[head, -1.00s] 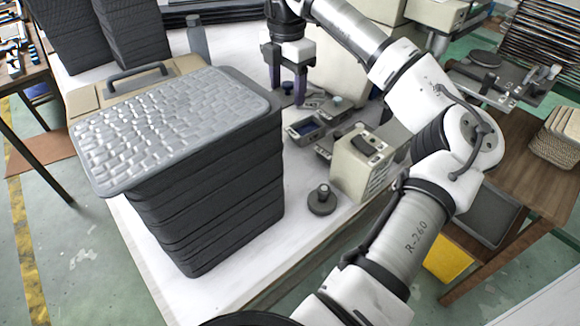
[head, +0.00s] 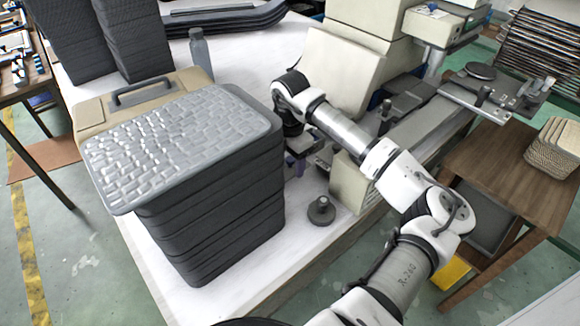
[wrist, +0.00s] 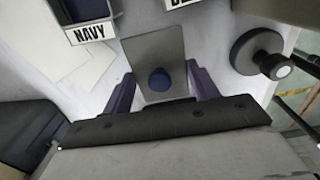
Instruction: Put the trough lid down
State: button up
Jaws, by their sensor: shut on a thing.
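The trough lid (wrist: 152,45) is a flat grey plate with a round blue knob (wrist: 160,79), seen in the wrist view. My gripper (wrist: 160,70) is shut on the lid, with a purple finger on each side of it. The wrist view cannot settle whether it rests on anything. A dark trough labelled NAVY (wrist: 85,12) is at the top left, apart from the lid. Part of another label (wrist: 188,3) shows at the top edge. In the head view my gripper (head: 296,166) is low beside the dark stack, and my arm hides the lid and troughs.
A tall stack of dark trays (head: 215,215) with a grey woven-pattern top (head: 180,140) stands close left of my gripper. A dark round-based knob (head: 322,210) stands in front; it also shows in the wrist view (wrist: 258,52). A beige box (head: 347,182) is to the right.

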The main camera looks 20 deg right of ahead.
jog(key=shift+f, duration=1.75)
jog(key=shift+f, duration=0.2)
jog(key=o, duration=1)
jog(key=shift+r, duration=0.1)
jog(key=shift+c, duration=0.2)
jog(key=shift+r, duration=0.1)
notch_tip(320, 180, up, 12)
jog(key=shift+r+b, duration=0.1)
jog(key=shift+b, duration=1.15)
